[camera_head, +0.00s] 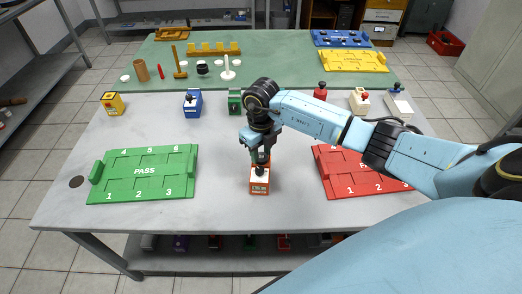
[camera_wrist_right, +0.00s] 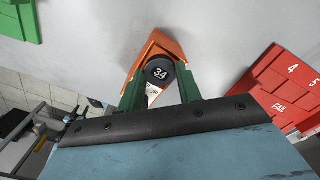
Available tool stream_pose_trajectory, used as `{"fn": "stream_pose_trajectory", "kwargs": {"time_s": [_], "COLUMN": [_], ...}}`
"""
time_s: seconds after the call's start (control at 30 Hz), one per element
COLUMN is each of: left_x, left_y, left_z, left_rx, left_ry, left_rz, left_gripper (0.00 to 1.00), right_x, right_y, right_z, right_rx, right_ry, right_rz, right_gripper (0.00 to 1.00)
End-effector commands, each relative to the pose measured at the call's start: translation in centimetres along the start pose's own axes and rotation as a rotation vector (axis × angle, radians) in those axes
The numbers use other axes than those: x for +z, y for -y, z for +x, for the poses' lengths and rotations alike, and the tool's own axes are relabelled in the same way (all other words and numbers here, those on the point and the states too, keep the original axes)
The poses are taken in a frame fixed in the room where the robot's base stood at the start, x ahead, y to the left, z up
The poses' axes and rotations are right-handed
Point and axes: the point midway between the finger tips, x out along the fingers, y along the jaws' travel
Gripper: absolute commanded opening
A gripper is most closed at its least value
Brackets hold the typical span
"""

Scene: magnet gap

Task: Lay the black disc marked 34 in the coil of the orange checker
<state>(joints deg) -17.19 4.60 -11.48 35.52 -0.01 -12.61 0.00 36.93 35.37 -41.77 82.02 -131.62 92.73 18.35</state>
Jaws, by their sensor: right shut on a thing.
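The orange checker (camera_head: 259,186) stands on the grey table near its front middle, and it also shows in the wrist view (camera_wrist_right: 143,57). My right gripper (camera_head: 260,157) is directly above it, pointing down. In the wrist view its green fingers (camera_wrist_right: 160,84) are shut on the black disc marked 34 (camera_wrist_right: 160,72), with the number facing up. The disc overlaps the checker's upper part there. I cannot tell whether it touches the checker or hangs just above it, and the coil is hidden. My left gripper is not in view.
The green PASS tray (camera_head: 145,184) is at the left and the red FAIL tray (camera_head: 340,178) at the right, partly behind my right arm. Yellow (camera_head: 112,103), blue (camera_head: 192,103) and green (camera_head: 235,102) devices stand farther back. Small parts stand on a green mat (camera_head: 270,85). Bare table lies beside the checker.

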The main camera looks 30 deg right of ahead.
Motion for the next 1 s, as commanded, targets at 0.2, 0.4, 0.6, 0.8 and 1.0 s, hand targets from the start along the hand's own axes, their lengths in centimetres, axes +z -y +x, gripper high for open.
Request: {"fn": "stream_pose_trajectory", "kwargs": {"time_s": [0.2,0.4,0.6,0.8,1.0], "left_x": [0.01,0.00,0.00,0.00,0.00], "left_y": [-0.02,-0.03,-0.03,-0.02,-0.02], "left_z": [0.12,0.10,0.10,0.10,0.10], "left_rx": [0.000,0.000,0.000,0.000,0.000], "left_ry": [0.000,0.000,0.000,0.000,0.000], "left_rz": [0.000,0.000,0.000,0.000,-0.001], "left_gripper": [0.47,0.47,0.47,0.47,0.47], "right_x": [0.01,0.01,0.00,0.00,0.00], "right_y": [0.03,0.01,0.00,0.00,-0.01], "right_z": [0.16,0.14,0.16,0.16,0.16], "right_rx": [0.000,0.000,0.000,0.000,0.000], "right_ry": [0.000,0.000,0.000,0.000,0.000], "right_rz": [0.000,0.000,0.000,0.000,0.000], "right_gripper": [0.36,0.60,0.57,0.36,0.36]}}
